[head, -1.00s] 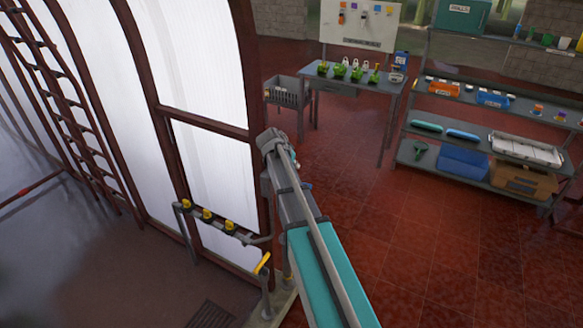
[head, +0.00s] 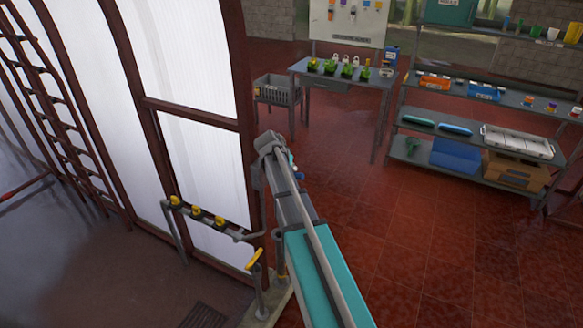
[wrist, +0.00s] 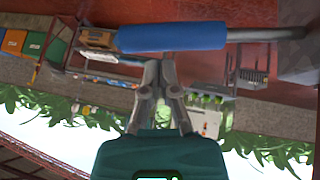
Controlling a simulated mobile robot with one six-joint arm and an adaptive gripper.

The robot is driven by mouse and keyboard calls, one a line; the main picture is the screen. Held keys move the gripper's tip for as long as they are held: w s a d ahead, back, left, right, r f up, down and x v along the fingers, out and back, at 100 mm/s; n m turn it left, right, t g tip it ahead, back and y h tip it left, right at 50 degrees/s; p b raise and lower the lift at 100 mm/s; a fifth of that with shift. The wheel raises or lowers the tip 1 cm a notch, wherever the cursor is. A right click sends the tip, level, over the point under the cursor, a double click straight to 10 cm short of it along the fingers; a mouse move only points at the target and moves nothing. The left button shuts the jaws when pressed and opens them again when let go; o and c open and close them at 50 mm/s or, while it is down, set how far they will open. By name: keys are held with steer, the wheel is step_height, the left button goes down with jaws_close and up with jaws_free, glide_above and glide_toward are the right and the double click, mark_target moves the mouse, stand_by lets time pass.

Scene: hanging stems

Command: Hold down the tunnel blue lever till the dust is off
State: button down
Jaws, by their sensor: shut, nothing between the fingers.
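The blue lever shows in the wrist view as a thick blue sleeve (wrist: 172,37) on a grey rod, lying crosswise just beyond my fingertips. My gripper (wrist: 160,62) is shut and empty, with its two grey fingers pointing at the sleeve. I cannot tell whether the fingertips touch it. In the head view my arm hides the fingers, and I cannot make out the lever for certain. The dust is not discernible in either view.
A yellow handle (head: 254,259) stands on a post left of my arm. A pipe rail with yellow valves (head: 196,211) runs before the white tunnel wall (head: 195,170). A potting table (head: 345,75) and loaded shelves (head: 480,150) stand behind. Red floor (head: 430,240) is clear at right.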

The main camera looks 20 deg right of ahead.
steer(key=shift+s+a+f, duration=0.1)
steer(key=shift+a+f, duration=0.1)
steer(key=shift+f, duration=0.15)
stand_by(0.5)
steer(key=shift+f+b, duration=0.1)
steer(key=shift+b, duration=0.2)
